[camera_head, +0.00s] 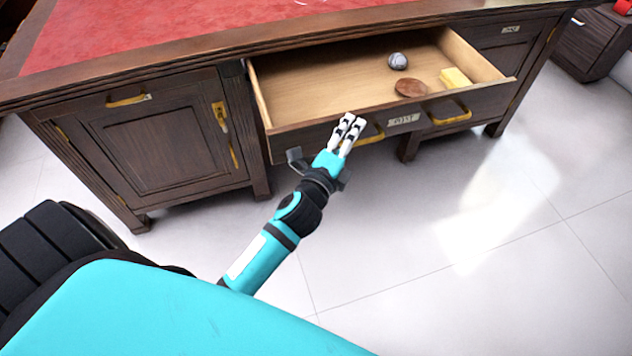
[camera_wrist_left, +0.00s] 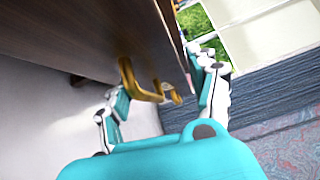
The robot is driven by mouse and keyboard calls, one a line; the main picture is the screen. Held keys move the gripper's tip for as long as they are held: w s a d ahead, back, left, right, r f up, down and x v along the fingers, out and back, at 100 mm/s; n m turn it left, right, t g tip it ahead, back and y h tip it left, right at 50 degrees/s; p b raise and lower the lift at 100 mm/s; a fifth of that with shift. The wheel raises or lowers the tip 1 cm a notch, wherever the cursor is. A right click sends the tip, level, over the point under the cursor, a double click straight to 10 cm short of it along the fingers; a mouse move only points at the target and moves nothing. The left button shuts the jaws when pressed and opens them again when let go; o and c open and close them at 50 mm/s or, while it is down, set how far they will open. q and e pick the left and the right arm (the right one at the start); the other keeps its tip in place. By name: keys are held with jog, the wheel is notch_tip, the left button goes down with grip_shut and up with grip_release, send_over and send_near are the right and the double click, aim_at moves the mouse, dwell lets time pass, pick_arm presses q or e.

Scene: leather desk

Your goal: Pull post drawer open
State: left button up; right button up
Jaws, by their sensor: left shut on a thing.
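The wide wooden middle drawer (camera_head: 330,92) of the desk is pulled out, and its inside shows. Its front has two yellow metal handles and a label plate (camera_head: 404,119) between them. My left gripper (camera_head: 346,130) is at the drawer front, shut on the left handle (camera_head: 374,134). The left wrist view shows this handle (camera_wrist_left: 145,88) between the fingers of the left gripper (camera_wrist_left: 160,98). The other handle (camera_head: 452,115) is free, to the right. The gripper partly hides the left handle. My right gripper is not in view.
In the drawer lie a grey round object (camera_head: 398,61), a brown oval object (camera_head: 411,88) and a yellow block (camera_head: 455,78). A closed cabinet door (camera_head: 160,140) is at left. The desk top (camera_head: 150,30) is red. The pale tiled floor (camera_head: 480,210) before the drawer is clear.

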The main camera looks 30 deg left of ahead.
pick_arm(q)
jog(key=shift+o, duration=0.6)
jog(key=shift+s+a+r+t, duration=0.15)
jog(key=shift+s+a+r, duration=0.2)
jog(key=shift+s+r, duration=0.15)
jog(key=shift+s+a+r+t, duration=0.15)
jog(key=shift+s+a+r, duration=0.2)
jog(key=shift+s, duration=0.65)
jog(key=shift+c, duration=0.2)
jog(key=shift+s, duration=0.3)
jog(key=shift+c, duration=0.4)
jog(key=s+f+b, duration=0.2)
jog(key=s+b, duration=0.1)
jog(key=s, duration=0.7)
jog(key=shift+s+d+f+b, duration=0.15)
jog(key=shift+s+d+b, duration=0.15)
jog(key=shift+s+d, duration=0.05)
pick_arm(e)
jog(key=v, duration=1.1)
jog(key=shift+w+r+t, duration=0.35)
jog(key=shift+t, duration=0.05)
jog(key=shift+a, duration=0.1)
